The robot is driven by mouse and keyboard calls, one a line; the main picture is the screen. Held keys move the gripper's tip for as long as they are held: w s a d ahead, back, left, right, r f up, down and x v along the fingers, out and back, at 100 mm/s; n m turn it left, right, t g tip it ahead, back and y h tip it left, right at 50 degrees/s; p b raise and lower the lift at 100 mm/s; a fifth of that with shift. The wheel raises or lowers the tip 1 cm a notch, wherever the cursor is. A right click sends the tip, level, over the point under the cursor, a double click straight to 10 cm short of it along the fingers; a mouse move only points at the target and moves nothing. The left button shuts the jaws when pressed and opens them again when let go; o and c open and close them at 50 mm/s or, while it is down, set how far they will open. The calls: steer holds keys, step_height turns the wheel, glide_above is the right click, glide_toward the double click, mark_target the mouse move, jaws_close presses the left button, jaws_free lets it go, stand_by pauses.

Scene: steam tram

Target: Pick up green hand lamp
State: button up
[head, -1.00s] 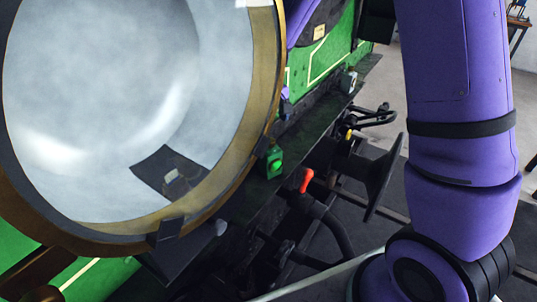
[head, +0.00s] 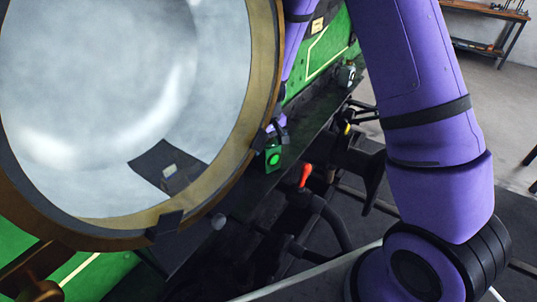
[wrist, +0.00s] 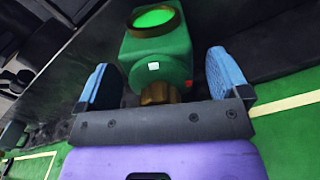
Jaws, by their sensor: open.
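The green hand lamp (head: 273,158) stands on the dark running-board ledge of the tram in the head view, close to the large round brass-rimmed glass. In the wrist view the lamp (wrist: 158,48) shows a green body, a round green lens with a brass ring and a brass-coloured knob. My gripper (wrist: 160,85) is open, with its blue finger pads on either side of the lamp's near end and gaps visible beside it. In the head view my gripper (head: 279,128) is just behind the lamp, partly hidden by the brass rim.
The brass-rimmed glass (head: 262,80) stands close to the left of the lamp. A red-handled lever (head: 305,176) and dark pipes lie to the right and below. Another small lamp-like object (head: 346,73) sits farther along the ledge (head: 318,112). Green tram bodywork (head: 322,50) rises behind.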

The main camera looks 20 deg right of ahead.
steer(key=shift+c, duration=0.4)
steer(key=c, duration=1.1)
steer(key=shift+c, duration=0.7)
steer(key=shift+r, duration=0.1)
